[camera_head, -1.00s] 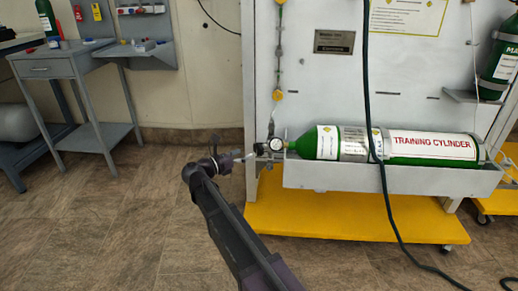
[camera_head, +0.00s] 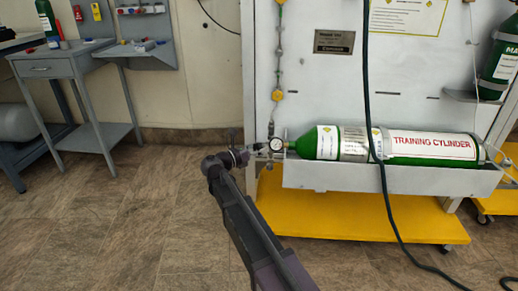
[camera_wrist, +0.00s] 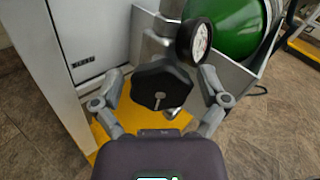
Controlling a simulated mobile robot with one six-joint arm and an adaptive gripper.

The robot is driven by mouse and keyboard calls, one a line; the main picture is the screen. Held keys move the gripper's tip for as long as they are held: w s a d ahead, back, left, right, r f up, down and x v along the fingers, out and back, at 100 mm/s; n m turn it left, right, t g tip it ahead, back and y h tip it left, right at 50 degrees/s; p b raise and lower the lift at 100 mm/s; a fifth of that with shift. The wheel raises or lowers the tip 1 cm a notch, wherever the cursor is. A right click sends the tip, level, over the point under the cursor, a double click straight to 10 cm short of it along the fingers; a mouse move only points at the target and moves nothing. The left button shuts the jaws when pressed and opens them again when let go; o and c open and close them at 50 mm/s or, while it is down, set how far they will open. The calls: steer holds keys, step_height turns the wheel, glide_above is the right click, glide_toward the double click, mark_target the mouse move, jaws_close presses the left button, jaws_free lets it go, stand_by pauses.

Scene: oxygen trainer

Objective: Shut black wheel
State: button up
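The black wheel (camera_wrist: 160,86) is a lobed knob with a small pin at its centre, in the middle of the wrist view. My gripper (camera_wrist: 162,80) is open, with one finger on each side of the wheel. Small gaps seem to show between fingers and rim, so the wheel does not look clamped. In the head view my gripper (camera_head: 254,148) is at the valve end of the green training cylinder (camera_head: 325,142). The wheel cannot be made out there. A round gauge (camera_wrist: 194,40) stands close beyond the wheel; it also shows in the head view (camera_head: 276,145).
The cylinder lies in a grey metal trough (camera_head: 345,177) on a panel stand with a yellow base (camera_head: 350,220). A dark hose (camera_head: 367,80) hangs in front of the panel. A grey side table (camera_head: 60,68) stands at left. The floor between is clear.

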steer(key=c, duration=0.7)
